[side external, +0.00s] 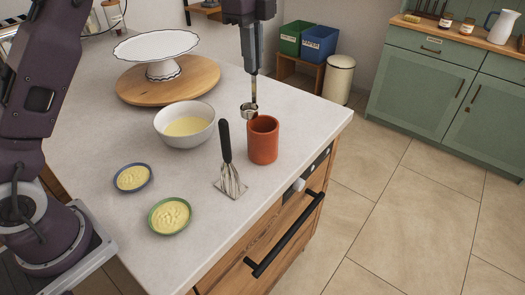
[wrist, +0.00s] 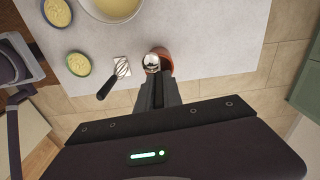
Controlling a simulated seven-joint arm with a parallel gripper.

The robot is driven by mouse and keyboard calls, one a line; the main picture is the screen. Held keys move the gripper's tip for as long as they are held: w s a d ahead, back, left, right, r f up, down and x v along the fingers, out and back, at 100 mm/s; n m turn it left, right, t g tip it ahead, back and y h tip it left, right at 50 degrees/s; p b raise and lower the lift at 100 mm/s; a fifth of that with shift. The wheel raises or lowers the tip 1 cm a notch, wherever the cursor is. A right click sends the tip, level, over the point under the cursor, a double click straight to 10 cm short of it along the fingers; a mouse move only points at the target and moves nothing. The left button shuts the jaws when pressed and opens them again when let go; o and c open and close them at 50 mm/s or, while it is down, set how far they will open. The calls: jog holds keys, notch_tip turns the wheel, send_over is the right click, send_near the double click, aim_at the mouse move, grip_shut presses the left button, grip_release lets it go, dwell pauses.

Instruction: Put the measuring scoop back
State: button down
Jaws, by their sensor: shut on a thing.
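The measuring scoop (side external: 249,110) has a small metal cup and hangs cup-down from my gripper (side external: 253,73), which is shut on its handle. The scoop's cup is level with the rim of an orange-red pot (side external: 263,142) and shows just left of it in the side view. In the wrist view, the scoop's cup (wrist: 152,63) overlaps the left part of the pot (wrist: 166,55), beyond my fingertips (wrist: 157,82). Whether the scoop touches the pot, and what is inside the pot, I cannot tell.
A black-handled utensil (side external: 229,170) lies just left of the pot. A white bowl (side external: 170,138) of yellow content and two small dishes, blue-rimmed (side external: 132,178) and green-rimmed (side external: 169,217), stand further left. A white cake stand (side external: 160,58) sits on a round board behind. The counter's right edge is close to the pot.

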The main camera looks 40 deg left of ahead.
aim_at(249, 111)
jog(key=w+d+f, duration=0.1)
jog(key=d+f, duration=0.2)
jog(key=f, duration=0.7)
jog(key=shift+w+f+m, duration=0.15)
jog(key=shift+f+m, duration=0.1)
jog(key=shift+m, duration=0.15)
jog(key=shift+f, duration=0.15)
jog(key=c, duration=1.5)
grip_release()
